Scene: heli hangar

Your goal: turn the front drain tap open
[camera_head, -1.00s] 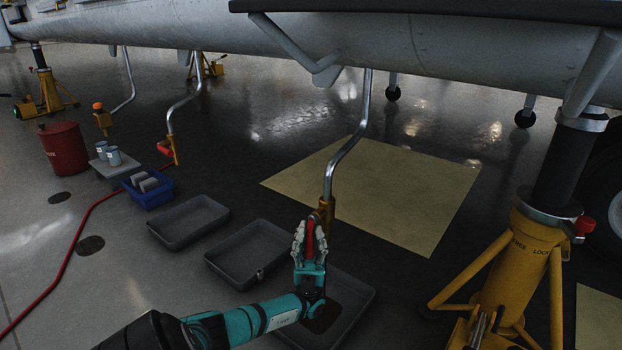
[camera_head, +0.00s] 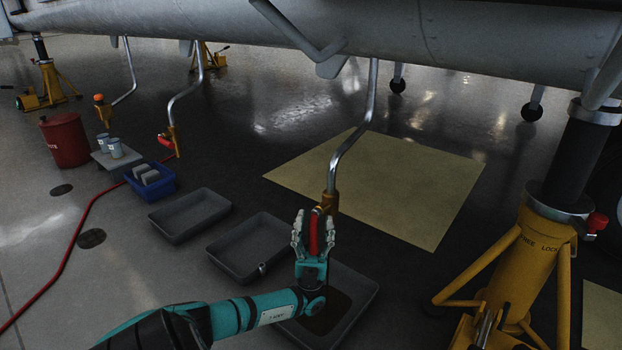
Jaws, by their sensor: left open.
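The nearest drain tap (camera_head: 331,202) is a brass fitting at the lower end of a bent metal pipe (camera_head: 352,140) from the grey hull. Its red handle (camera_head: 314,232) points down. My left gripper (camera_head: 313,228) is open, with one finger on each side of the handle; I cannot tell whether either touches it. The gripper hides part of the handle. A grey tray (camera_head: 362,300) stands below with dark brown liquid (camera_head: 328,312) in it. My right gripper is not in view.
Two more grey trays (camera_head: 190,216) (camera_head: 250,246) stand to the left. Further back are a second tap (camera_head: 175,142), a blue crate (camera_head: 150,186), a red bin (camera_head: 66,142) and a red hose (camera_head: 75,235). A yellow jack stand (camera_head: 530,270) blocks the right.

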